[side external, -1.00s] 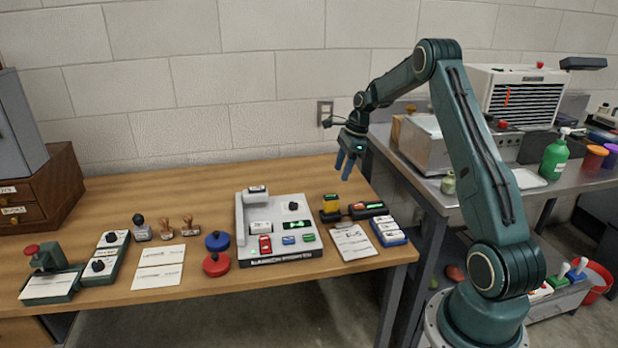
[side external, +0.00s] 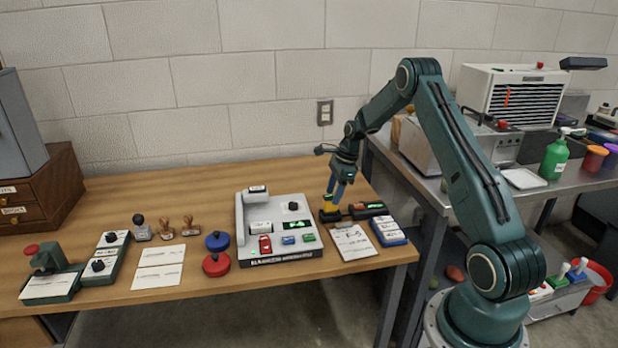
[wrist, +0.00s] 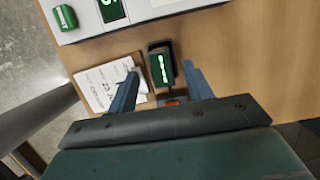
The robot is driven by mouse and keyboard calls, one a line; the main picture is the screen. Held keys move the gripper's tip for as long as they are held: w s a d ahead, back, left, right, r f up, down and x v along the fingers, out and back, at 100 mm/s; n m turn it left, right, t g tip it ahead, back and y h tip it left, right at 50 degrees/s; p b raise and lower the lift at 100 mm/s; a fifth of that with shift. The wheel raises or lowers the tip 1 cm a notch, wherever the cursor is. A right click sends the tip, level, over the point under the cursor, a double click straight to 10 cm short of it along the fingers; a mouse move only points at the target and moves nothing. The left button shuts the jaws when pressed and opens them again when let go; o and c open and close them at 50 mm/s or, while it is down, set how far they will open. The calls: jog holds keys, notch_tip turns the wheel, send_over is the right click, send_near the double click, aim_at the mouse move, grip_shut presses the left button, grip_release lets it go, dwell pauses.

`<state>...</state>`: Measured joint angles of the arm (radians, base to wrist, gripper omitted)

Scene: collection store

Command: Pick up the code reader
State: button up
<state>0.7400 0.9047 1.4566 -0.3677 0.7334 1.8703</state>
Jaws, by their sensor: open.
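The code reader (side external: 328,205) looks like a small upright yellow and dark block standing at the left end of a dark base (side external: 362,211) on the wooden table. In the wrist view the code reader (wrist: 161,66) shows a dark top with a lit green display. My gripper (side external: 338,190) points down just over it, with blue fingers apart. In the wrist view the fingers appear on either side of the reader, with nothing held. Whether the fingertips reach down beside it or are still above it, I cannot tell. The fingers partly cover the reader in the side view.
A white console (side external: 277,243) stands left of the reader. A clipboard with paper (side external: 353,243) lies in front, and a blue block of labels (side external: 388,230) to the right. Stampers and ink pads are further left. The table behind the reader is clear up to the wall.

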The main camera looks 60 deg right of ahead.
aim_at(331, 207)
jog(key=shift+x, duration=2.55)
jog(key=shift+w, duration=0.1)
jog(key=c, duration=1.1)
